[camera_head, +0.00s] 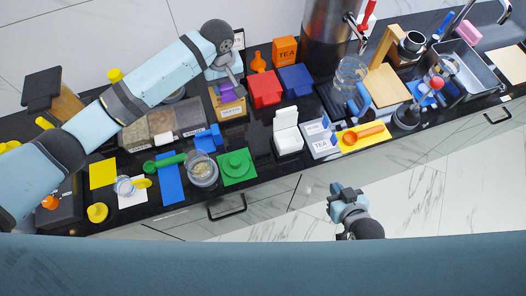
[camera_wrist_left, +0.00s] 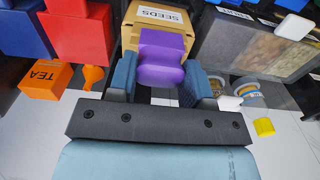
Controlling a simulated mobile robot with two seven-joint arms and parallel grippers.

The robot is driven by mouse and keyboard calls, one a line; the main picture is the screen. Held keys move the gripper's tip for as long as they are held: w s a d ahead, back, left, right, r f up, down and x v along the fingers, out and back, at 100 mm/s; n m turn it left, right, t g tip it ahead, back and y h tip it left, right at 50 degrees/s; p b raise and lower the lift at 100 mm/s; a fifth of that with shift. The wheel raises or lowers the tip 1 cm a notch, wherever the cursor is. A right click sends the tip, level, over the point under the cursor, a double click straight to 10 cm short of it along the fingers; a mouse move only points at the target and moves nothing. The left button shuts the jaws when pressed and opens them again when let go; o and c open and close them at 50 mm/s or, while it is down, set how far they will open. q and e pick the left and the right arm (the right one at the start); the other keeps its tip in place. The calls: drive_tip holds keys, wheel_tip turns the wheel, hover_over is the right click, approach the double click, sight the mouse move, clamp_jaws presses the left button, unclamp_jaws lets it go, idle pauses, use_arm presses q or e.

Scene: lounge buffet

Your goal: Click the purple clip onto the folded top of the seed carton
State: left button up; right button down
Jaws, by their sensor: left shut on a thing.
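The seed carton (camera_head: 234,109) is a tan box labelled SEEDS, standing on the black counter left of the red box. It also shows in the wrist view (camera_wrist_left: 125,37), just beyond the clip. My left gripper (camera_head: 229,83) is at the carton's top, shut on the purple clip (camera_wrist_left: 162,58), which sits between its two blue fingers. In the head view the clip (camera_head: 227,91) shows as a small purple patch over the carton's top. I cannot tell whether it is seated on the fold. My right gripper (camera_head: 347,193) is away from the counter, apparently empty; its jaw gap is unclear.
A red box (camera_head: 264,88), a blue box (camera_head: 296,81) and an orange TEA box (camera_head: 285,50) stand right of the carton. A clear-sided bin of grains (camera_head: 162,124) is close on its left. Open floor lies in front of the counter.

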sight(226, 85)
use_arm(q)
drive_tip(key=shift+f, duration=0.85)
idle(0.3)
drive_tip(key=o, duration=1.2)
drive_tip(key=shift+c, duration=1.2)
drive_tip(key=shift+r, duration=3.5)
